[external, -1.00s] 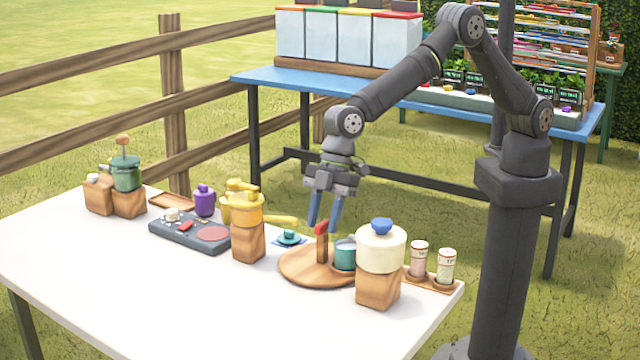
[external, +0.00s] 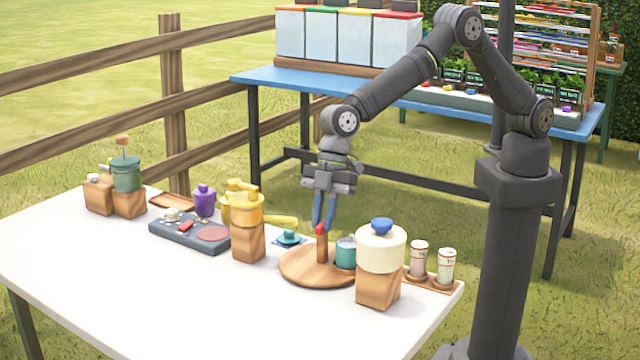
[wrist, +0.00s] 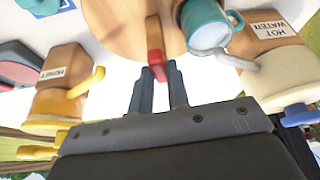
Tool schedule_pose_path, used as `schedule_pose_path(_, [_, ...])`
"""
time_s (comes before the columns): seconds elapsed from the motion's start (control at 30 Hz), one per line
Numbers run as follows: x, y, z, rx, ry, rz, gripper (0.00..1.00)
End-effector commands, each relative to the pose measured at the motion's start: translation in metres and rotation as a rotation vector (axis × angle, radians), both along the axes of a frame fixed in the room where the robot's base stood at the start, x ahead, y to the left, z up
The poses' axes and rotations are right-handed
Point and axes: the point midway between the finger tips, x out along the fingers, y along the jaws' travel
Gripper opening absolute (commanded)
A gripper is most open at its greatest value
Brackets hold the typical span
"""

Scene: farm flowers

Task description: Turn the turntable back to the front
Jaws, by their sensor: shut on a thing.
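The wooden turntable (external: 300,270) is a round disc on the white table, with an upright wooden post tipped in red (external: 321,230). A teal mug (external: 346,253) stands on the disc at its right side. My gripper (external: 322,222) points down with its blue-grey fingers at the red tip of the post. In the wrist view, the gripper (wrist: 158,80) is closed on the red post tip (wrist: 155,64), and the turntable (wrist: 120,25) and mug (wrist: 207,27) lie beyond it. Part of the disc is hidden behind the hot water dispenser.
The cream hot water dispenser (external: 380,250) stands close at the right of the turntable. The yellow honey dispenser (external: 247,215) stands at its left. Two jars (external: 445,265) sit in a wooden tray at the right edge. The front left of the table (external: 130,290) is clear.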

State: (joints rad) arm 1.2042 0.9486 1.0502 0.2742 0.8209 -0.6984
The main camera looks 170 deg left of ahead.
Motion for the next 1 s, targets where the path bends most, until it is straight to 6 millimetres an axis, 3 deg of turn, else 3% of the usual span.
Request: schedule_pose_path(1.0, [-0.0014,-0.0031,0.0,0.0,0.0,0.508,0.0])
